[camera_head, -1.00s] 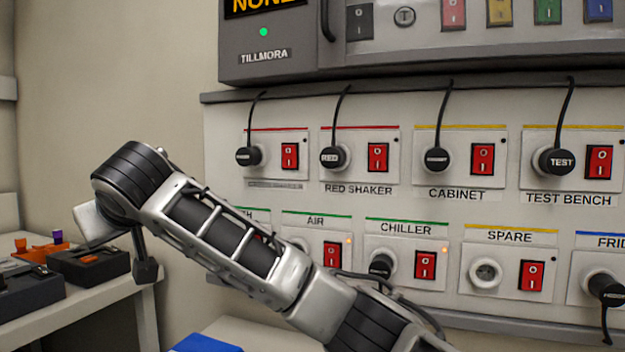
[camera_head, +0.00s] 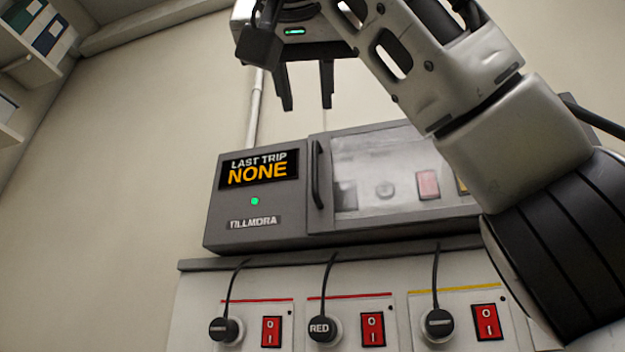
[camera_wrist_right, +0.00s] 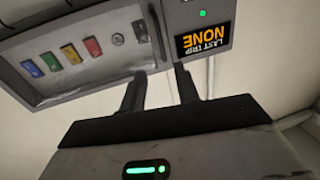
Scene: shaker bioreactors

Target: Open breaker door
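The breaker box (camera_head: 262,215) is a dark grey wall unit with a "LAST TRIP NONE" display and a green light. Its door (camera_head: 385,175) has a clear window, appears shut, and carries a dark vertical handle (camera_head: 317,173) at its left edge. My right gripper (camera_head: 306,107) is above the box near the handle, fingers pointing down, open and empty. In the right wrist view the gripper (camera_wrist_right: 160,75) shows two spread fingers, with the handle (camera_wrist_right: 157,32) beyond them and apart from them. Colored switches (camera_wrist_right: 62,58) show behind the window. My left gripper is not in view.
Below the box is a ledge (camera_head: 225,262) over a panel of plugged sockets and red switches (camera_head: 271,331). Black cords hang from the ledge. Shelves with binders (camera_head: 40,30) are at upper left. The wall left of the box is clear.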

